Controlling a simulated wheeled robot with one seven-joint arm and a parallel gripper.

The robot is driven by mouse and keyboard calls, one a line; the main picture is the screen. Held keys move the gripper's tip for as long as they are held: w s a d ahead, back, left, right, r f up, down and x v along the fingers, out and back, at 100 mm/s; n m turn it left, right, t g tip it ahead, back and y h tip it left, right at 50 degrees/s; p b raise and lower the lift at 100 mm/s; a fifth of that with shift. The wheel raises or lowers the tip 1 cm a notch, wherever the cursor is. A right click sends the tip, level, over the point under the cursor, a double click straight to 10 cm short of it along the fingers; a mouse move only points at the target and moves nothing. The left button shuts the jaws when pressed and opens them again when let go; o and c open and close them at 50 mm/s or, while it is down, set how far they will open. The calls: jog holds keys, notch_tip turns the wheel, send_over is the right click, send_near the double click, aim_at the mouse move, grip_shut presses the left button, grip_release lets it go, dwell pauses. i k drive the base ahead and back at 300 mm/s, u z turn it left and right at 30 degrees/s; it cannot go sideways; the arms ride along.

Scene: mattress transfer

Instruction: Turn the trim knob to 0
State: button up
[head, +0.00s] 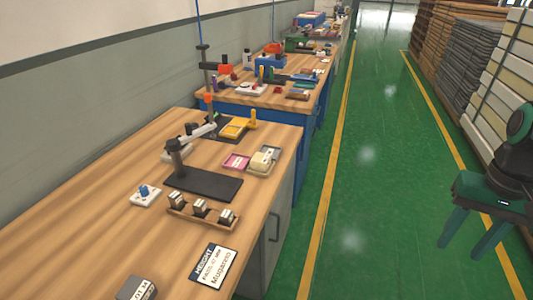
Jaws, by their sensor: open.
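A small blue knob (144,190) stands on a white base plate on the near wooden workbench (75,235), left of a black stand. I take it to be the trim knob. Its markings and pointer are too small to read, so its setting cannot be told. My gripper (464,246), dark green, hangs over the green floor at the right of the head view. It is open and empty, fingers pointing down, well apart from the bench and the knob.
Beside the knob are a black stand (205,183) with an arm, a wooden rack (202,214) of small blocks and a printed card (213,267). More cluttered benches run behind. The green aisle (375,160) is clear; stacked mattresses (467,60) line its right.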

aim_at(143, 189)
jog(key=u, duration=1.25)
